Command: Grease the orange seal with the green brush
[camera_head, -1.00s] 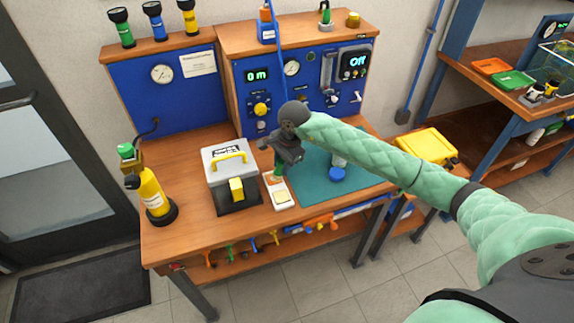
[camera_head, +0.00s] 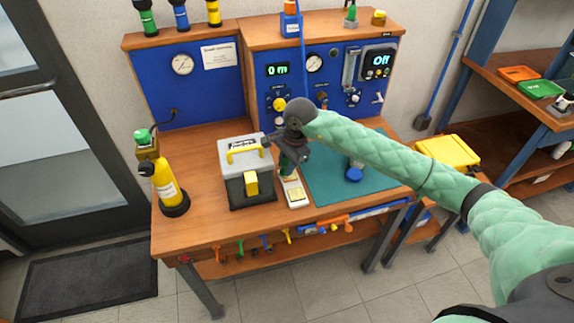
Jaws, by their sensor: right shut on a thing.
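My right gripper (camera_head: 287,156) is shut on the green brush (camera_head: 288,167); only a little of its green handle shows below the dark jaws. The gripper is above the back end of a small white tray (camera_head: 297,202) with a pale yellow pad (camera_head: 294,193) in it. The brush tip is hidden or too small to make out, so I cannot tell whether it touches anything. I cannot pick out the orange seal. My left gripper is not in view.
A grey and black case (camera_head: 240,157) with yellow handle stands left of the tray. A yellow cylinder (camera_head: 166,188) stands at the bench's left end. A teal mat (camera_head: 325,181) with a blue-capped item (camera_head: 354,174) lies on the right. The bench front (camera_head: 230,226) is clear.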

